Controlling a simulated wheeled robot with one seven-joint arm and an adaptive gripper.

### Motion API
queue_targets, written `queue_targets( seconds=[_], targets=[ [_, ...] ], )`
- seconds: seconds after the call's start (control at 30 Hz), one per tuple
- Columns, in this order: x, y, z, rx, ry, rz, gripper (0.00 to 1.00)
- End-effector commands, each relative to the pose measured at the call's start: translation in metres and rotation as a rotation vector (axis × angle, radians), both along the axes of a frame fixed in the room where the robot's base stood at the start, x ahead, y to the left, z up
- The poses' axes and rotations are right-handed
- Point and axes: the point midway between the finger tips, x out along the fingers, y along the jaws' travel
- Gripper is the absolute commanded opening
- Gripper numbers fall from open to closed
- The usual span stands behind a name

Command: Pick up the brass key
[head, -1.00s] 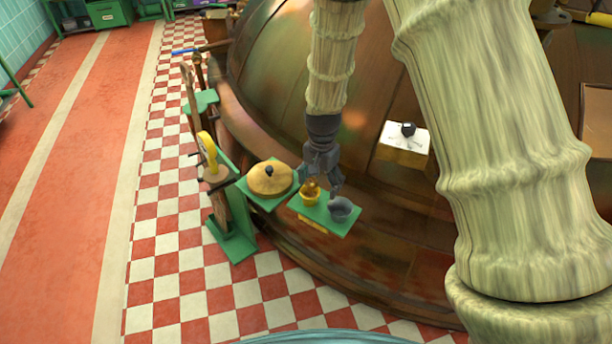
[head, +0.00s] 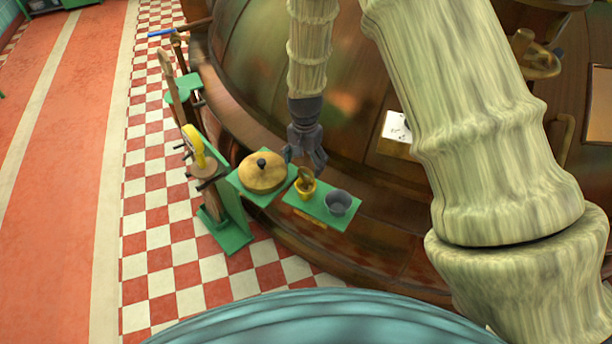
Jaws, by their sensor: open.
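A small yellow cup (head: 302,193) stands on a green shelf, left of a grey cup (head: 338,203). A brass-coloured piece (head: 305,176) stands up out of the yellow cup; it may be the brass key, but it is too small to be sure. My gripper (head: 304,162) points down, open and empty, just above and behind the yellow cup. Its fingertips look close to the top of the brass-coloured piece; I cannot tell whether they touch it.
The green shelf (head: 325,212) is fixed low beside a large copper kettle body (head: 350,110). A round tan lid with a dark knob (head: 262,172) lies on another green shelf to the left. A green stand (head: 228,225) with a yellow-rimmed gauge is further left. The checkered floor (head: 170,260) is clear.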

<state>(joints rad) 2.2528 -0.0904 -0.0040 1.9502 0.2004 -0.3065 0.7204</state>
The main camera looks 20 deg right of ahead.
Motion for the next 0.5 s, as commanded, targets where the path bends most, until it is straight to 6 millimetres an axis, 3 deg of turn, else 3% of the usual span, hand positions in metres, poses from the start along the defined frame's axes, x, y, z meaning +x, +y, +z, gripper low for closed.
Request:
queue_targets(
  seconds=[0.27, 0.5],
  targets=[
    [-0.001, -0.002, -0.011, 0.0, 0.001, -0.002, 0.79],
    [-0.002, -0.003, -0.035, 0.0, 0.001, -0.003, 0.79]
  ],
)
